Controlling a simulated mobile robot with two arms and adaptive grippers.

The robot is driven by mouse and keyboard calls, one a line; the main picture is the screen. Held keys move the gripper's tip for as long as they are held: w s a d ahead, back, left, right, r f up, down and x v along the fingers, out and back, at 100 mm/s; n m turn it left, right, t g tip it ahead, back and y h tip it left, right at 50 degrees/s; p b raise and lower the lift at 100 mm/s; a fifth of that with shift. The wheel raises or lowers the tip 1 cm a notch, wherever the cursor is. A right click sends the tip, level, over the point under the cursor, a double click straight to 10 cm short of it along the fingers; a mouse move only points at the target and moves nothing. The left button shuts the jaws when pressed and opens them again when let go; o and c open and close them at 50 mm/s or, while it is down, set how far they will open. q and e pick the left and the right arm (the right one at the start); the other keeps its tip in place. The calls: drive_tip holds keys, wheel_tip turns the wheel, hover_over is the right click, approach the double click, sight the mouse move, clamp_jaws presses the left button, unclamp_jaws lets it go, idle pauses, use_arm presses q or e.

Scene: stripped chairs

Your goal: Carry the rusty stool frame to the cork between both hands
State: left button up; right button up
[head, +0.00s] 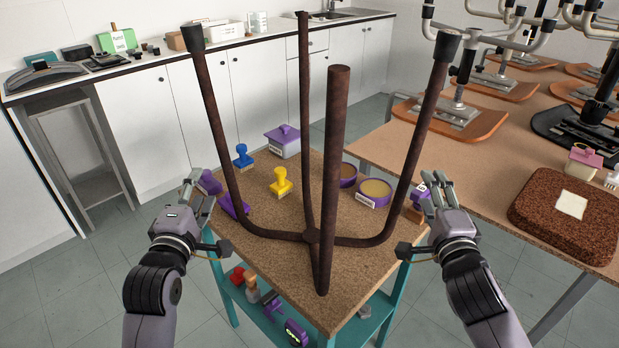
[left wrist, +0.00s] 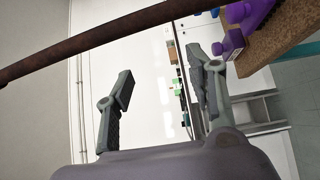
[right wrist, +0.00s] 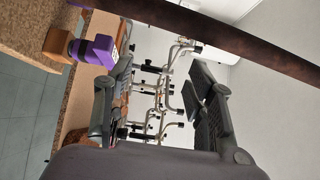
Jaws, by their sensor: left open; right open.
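The rusty stool frame (head: 311,236) stands on the cork-brown top of a teal cart (head: 270,262), its dark brown rods pointing up. The left (head: 222,125) and right (head: 425,120) rods end in black caps; a thicker front rod (head: 333,170) shows no cap. My left gripper (head: 197,184) is open and empty, just left of the left rod. A rusty rod crosses the left wrist view (left wrist: 90,45) beyond its fingers. My right gripper (head: 436,194) is open and empty, right of the right rod. A rod also crosses the right wrist view (right wrist: 215,32).
Yellow (head: 281,182) and blue (head: 242,156) stamps, purple boxes and round tins (head: 374,190) crowd the cart top around the frame. A brown table (head: 400,150) at right holds upturned chairs and a dark brown speckled slab (head: 530,222) bearing a white note.

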use_arm(q)
drive_tip(key=w, duration=0.1)
drive_tip(key=w+d, duration=0.1)
drive_tip(key=w, duration=0.1)
drive_tip(key=shift+w+d, duration=0.25)
drive_tip(key=shift+w, duration=0.15)
use_arm(e)
drive_tip(key=w, duration=0.1)
drive_tip(key=w+a, duration=0.1)
drive_tip(key=w, duration=0.1)
drive_tip(key=shift+w+a, duration=0.25)
drive_tip(key=shift+w, duration=0.15)
